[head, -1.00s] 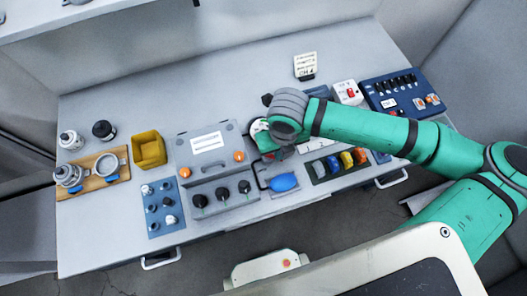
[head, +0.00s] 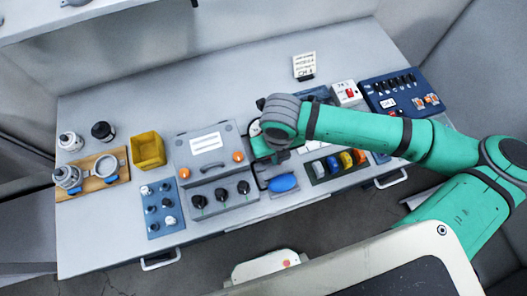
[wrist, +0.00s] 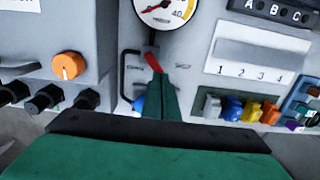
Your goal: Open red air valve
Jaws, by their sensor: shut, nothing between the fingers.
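The red air valve (wrist: 153,62) is a small red lever on the pale panel below a round dial gauge (wrist: 166,10) in the wrist view. It slants, its lower end toward the right. My gripper (wrist: 159,77) is shut and empty, its green fingertips right at the lever's lower end. I cannot tell whether they touch it. A blue bulb (wrist: 139,104) shows just left of the fingers; it also shows in the head view (head: 283,182). In the head view my arm hides the red valve and most of the gauge.
A grey case with orange knobs (wrist: 69,66) and black knobs stands close on the left. Coloured connectors (wrist: 233,109) and a numbered white panel (wrist: 258,58) lie to the right. A yellow bin (head: 148,151) stands farther left on the bench. The back of the bench is mostly clear.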

